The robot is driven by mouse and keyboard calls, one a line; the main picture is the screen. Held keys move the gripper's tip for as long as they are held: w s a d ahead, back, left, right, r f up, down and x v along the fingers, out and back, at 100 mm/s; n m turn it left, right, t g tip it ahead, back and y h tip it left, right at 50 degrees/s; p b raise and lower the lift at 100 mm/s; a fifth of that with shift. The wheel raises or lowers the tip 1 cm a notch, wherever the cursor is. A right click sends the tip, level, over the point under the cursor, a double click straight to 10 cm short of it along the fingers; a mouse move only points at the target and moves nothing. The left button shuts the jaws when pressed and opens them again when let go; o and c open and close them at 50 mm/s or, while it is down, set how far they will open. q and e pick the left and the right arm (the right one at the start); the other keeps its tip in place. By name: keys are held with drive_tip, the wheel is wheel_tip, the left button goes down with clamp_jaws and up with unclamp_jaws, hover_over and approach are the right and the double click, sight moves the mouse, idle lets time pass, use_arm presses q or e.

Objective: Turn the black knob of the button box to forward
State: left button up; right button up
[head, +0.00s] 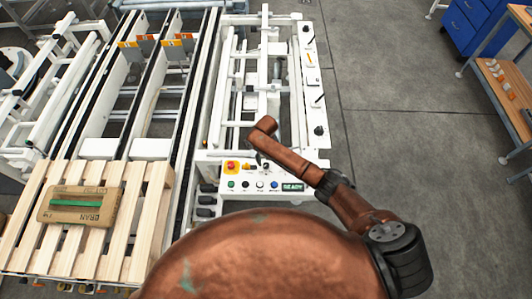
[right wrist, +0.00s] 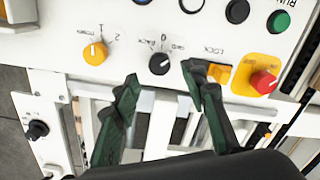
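The button box (head: 222,186) is a white panel with a red emergency stop, several buttons and a READY display in the head view. In the right wrist view, its black knob (right wrist: 159,64) sits between an orange knob (right wrist: 95,53) and an orange LOCK switch (right wrist: 220,73). Its labels appear upside down; I cannot read its setting surely. My right gripper (right wrist: 160,76) is open, its dark green fingers on either side of and just short of the black knob, with no clear contact. In the head view my arm partly covers that area. My left gripper is out of view.
The red emergency stop (right wrist: 264,82) on its yellow plate is close to the right finger in the wrist view. Another black knob (right wrist: 37,129) is on a side panel. A pallet (head: 128,246) with a BRAN bag (head: 78,206) stands left.

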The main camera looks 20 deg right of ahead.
sight(266, 164)
wheel_tip(266, 164, up, 8)
drive_tip(key=shift+f, duration=0.15)
idle(0.6)
